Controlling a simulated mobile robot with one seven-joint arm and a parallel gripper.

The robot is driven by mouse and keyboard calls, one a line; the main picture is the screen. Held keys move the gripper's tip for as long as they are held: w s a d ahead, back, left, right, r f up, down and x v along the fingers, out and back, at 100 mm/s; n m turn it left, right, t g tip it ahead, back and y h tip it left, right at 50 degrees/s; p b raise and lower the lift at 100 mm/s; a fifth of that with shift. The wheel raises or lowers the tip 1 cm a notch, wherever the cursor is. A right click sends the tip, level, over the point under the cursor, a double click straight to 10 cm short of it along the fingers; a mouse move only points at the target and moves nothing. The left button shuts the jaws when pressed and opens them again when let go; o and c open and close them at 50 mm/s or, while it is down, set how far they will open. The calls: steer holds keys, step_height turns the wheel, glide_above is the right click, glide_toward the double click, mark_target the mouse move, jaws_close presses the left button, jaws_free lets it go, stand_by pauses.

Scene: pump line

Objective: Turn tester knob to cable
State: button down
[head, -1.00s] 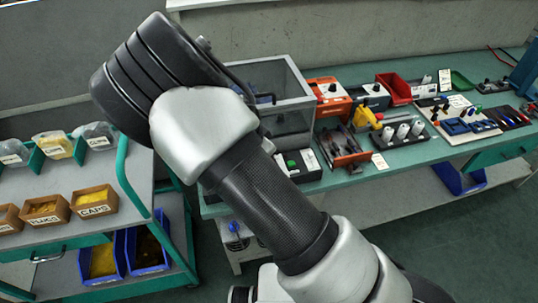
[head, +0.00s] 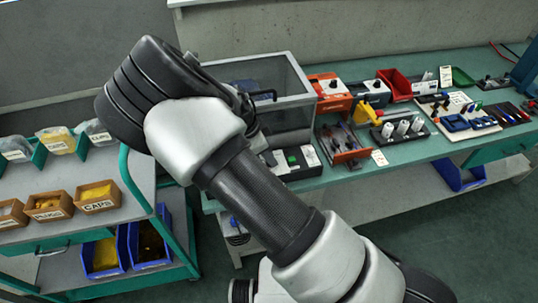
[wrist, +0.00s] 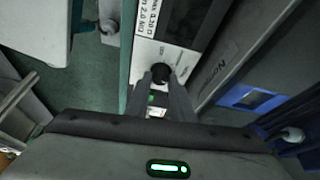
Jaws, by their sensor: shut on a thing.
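The tester (wrist: 143,62) is a pale panel with a printed label strip in the wrist view. Its small black knob (wrist: 161,71) stands near the panel's middle. My gripper (wrist: 162,77) is shut on the knob, one finger on each side. Fine markings around the knob are too small to read, so I cannot tell its setting. A green lit spot shows on the panel between my fingers. In the head view, the tester (head: 306,158) stands on the bench's front edge, partly behind my arm. My gripper is hidden there behind the arm.
A clear-sided enclosure (head: 290,84) with a dark handle stands close behind the tester. The green bench (head: 410,157) carries several trays and tools further right. A trolley (head: 130,212) with labelled bins stands left.

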steer(key=c, duration=1.5)
jaws_free()
steer(key=shift+c, duration=0.2)
steer(key=v, duration=1.7)
steer(key=shift+r, duration=0.15)
